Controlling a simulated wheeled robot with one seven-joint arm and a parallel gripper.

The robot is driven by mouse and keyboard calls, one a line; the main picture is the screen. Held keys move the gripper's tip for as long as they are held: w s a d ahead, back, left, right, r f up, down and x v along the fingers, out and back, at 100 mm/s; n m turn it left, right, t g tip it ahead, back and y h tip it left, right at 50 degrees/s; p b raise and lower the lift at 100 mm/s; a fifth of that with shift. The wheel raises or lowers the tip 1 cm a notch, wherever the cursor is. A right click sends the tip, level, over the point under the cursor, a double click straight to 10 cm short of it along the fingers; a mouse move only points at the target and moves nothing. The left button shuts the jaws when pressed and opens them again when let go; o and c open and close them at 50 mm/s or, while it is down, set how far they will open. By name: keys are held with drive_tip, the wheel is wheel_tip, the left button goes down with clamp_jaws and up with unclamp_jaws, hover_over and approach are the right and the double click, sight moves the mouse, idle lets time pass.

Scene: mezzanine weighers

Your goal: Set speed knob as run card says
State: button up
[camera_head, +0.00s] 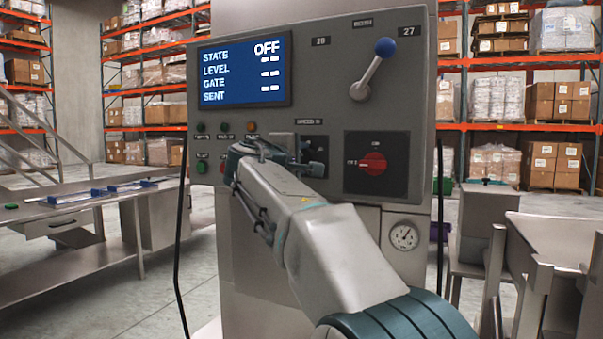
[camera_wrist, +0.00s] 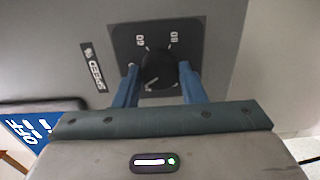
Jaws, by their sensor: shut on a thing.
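The speed knob (camera_wrist: 159,70) is a black round knob on a dark square plate, with a "SPEED %" label (camera_wrist: 94,66) beside it in the wrist view. My gripper (camera_wrist: 160,80) has its two blue fingers on either side of the knob, shut on it. A pale pointer line shows at the knob's lower edge; its exact setting is hard to read. In the head view my gripper (camera_head: 300,160) is at the grey panel (camera_head: 330,90), and my arm hides most of the knob. No run card can be made out clearly.
A blue display (camera_head: 243,70) reads STATE OFF. A lever with a blue ball (camera_head: 384,47) sits at upper right, a red rotary switch (camera_head: 373,163) right of my gripper, and a gauge (camera_head: 404,236) below. A steel table (camera_head: 60,210) stands at left.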

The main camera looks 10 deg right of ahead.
drive_tip(key=m+b, duration=0.1)
drive_tip(key=m, duration=0.1)
drive_tip(key=m+b, duration=0.1)
drive_tip(key=shift+f+m+b, duration=0.25)
drive_tip(key=shift+m+b, duration=0.1)
drive_tip(key=shift+m, duration=0.05)
drive_tip(key=m+b, duration=0.2)
drive_tip(key=m, duration=0.1)
drive_tip(key=shift+m, duration=0.3)
drive_tip(key=m+b, duration=0.2)
drive_tip(key=m, duration=0.1)
drive_tip(key=shift+m, duration=0.3)
drive_tip(key=m+b, duration=0.1)
drive_tip(key=m, duration=0.2)
drive_tip(key=shift+r+m, duration=0.1)
drive_tip(key=shift+m, duration=0.2)
drive_tip(key=m+b, duration=0.1)
drive_tip(key=m, duration=0.3)
drive_tip(key=shift+m, duration=0.3)
drive_tip(key=m+b, duration=0.1)
drive_tip(key=m, duration=0.2)
drive_tip(key=shift+m, duration=0.3)
drive_tip(key=m, duration=0.3)
drive_tip(key=shift+r, duration=0.1)
drive_tip(key=shift+m+b, duration=0.35)
drive_tip(key=shift+m, duration=1.75)
